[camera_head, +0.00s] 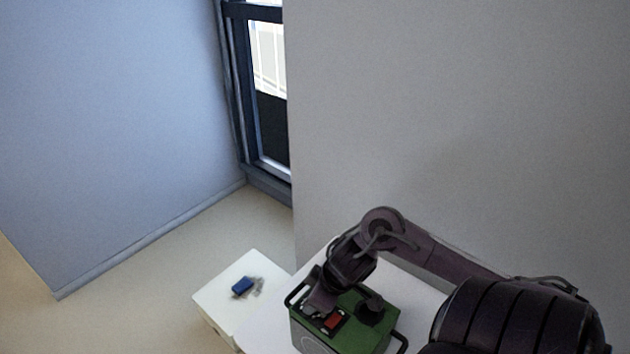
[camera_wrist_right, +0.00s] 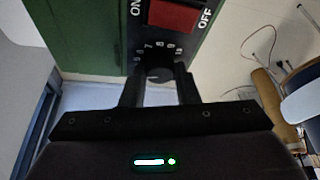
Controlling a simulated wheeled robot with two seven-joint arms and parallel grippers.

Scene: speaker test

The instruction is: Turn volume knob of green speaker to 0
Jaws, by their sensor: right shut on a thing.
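The green speaker (camera_head: 375,335) stands on a white table at the bottom of the head view, with black handles at its ends. Its green side (camera_wrist_right: 75,35) fills the upper left of the right wrist view. Its black panel carries a red switch (camera_wrist_right: 173,15) marked ON and OFF. Below the switch, a dark volume knob (camera_wrist_right: 158,73) is ringed by white numbers. My right gripper (camera_wrist_right: 158,85) has a finger on each side of the knob and is shut on it. The knob's pointer is not clear. In the head view my right arm partly covers the speaker. My left gripper is not seen.
A white table (camera_head: 262,325) bears the speaker, beside a wall on the right. A lower white surface (camera_head: 225,287) at left holds a small blue object (camera_head: 242,286). A cable (camera_wrist_right: 262,45) and a brown rolled object (camera_wrist_right: 268,90) show at right in the wrist view.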

